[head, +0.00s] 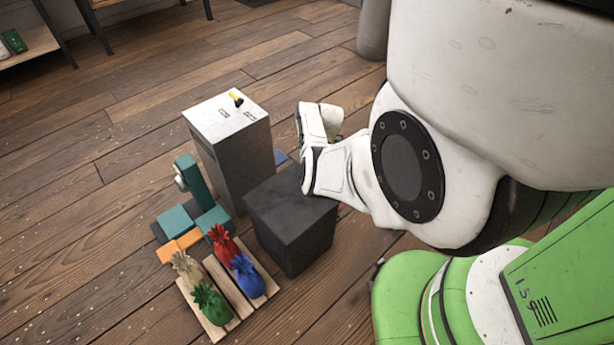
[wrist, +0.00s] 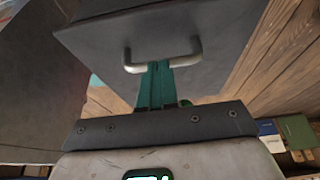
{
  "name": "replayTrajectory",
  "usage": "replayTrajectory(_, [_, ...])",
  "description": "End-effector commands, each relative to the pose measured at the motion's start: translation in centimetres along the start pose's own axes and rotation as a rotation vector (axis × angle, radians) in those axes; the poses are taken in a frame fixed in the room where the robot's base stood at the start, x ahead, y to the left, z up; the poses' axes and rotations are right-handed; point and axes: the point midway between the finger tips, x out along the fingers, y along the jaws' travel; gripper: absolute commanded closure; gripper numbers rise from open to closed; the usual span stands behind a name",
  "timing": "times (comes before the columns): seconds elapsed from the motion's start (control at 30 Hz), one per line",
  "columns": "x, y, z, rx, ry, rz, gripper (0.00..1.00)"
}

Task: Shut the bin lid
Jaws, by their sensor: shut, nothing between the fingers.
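A dark grey box-shaped bin (head: 295,235) stands on the floor in the middle of the head view. Its top, seemingly the lid (head: 285,195), looks flat there; I cannot tell whether a gap is left under it. In the wrist view a dark panel (wrist: 165,25) carries a metal U-shaped handle (wrist: 190,60). My gripper (wrist: 158,68) shows there as shut green fingers, empty, right at the handle's bar. I cannot tell whether they touch it. In the head view my white wrist is over the bin's right back side and hides the fingers.
A tall grey cabinet (head: 235,160) with a pale top stands left of the bin. A wooden tray (head: 195,300) with several coloured pineapple shapes lies in front, near a green device (head: 192,187). Wooden floor is free at the left.

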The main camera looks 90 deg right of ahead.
Motion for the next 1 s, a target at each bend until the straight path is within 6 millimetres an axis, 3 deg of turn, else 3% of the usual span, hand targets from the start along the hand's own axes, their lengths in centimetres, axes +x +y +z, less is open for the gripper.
replayTrajectory(0.77, [0.8,0.0,0.8,0.002,-0.003,0.001,1.0])
replayTrajectory(1.0, [-0.5,1.1,-1.2,-0.002,-0.003,0.001,1.0])
